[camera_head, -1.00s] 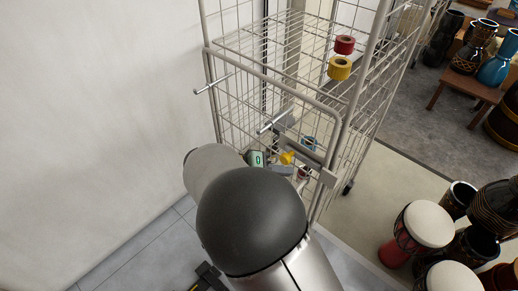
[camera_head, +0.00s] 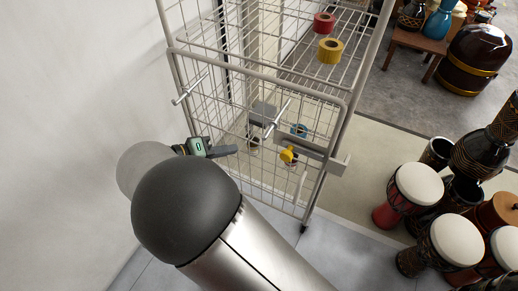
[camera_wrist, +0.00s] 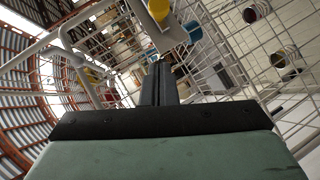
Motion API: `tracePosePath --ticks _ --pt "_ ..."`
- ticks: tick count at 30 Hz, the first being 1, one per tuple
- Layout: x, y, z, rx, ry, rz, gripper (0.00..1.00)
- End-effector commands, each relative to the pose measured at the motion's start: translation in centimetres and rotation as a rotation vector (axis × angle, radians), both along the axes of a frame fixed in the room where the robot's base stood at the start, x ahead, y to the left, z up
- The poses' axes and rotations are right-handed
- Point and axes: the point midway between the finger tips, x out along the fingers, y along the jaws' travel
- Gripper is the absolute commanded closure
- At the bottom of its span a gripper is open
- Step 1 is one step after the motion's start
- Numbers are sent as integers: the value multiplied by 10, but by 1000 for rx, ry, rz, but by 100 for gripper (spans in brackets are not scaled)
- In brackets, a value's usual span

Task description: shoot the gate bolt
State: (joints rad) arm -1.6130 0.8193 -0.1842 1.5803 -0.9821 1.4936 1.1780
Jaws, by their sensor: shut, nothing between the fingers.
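How far the bolt is engaged is not clear.
Red (camera_head: 324,23) and yellow rolls (camera_head: 331,50) sit on the cage's upper shelf. A blue roll (camera_head: 299,130) is lower inside. Two grey rods (camera_head: 190,88) stick out from the gate. Goblet drums (camera_head: 418,184) stand at the right. A pale wall (camera_head: 70,110) is close at the left.

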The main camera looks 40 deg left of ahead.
Motion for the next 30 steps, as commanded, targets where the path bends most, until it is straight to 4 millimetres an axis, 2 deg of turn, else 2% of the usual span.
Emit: tracePosePath --ticks 5,16,22,30 --pt "19 -10 -7 -2 -1 -5 100" --pt "85 -44 -32 -1 0 -3 100" --pt "90 -67 -44 -2 0 -1 100" --pt "92 -77 -49 1 0 0 100"
